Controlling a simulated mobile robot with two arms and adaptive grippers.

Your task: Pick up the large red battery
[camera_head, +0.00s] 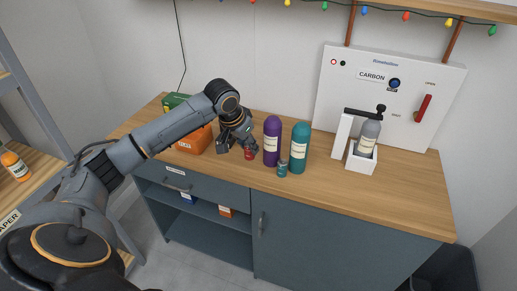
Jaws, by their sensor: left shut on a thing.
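My left gripper (237,147) is over the wooden counter, pointing down, with its fingers around a red battery (249,154). Only a small red part shows low beside the right finger; the gripper hides the rest, so I cannot tell its full size or whether it touches the counter. A tall purple battery (272,142) stands upright just right of the gripper. A tall teal battery (300,148) stands right of that, with a small teal one (283,168) in front. My right gripper is not in view.
An orange box (194,141) and a green box (175,101) are behind my left arm. A white stand holding a grey labelled cylinder (367,135) is at right, before a white CARBON panel (385,105). The counter's right end (415,200) is clear.

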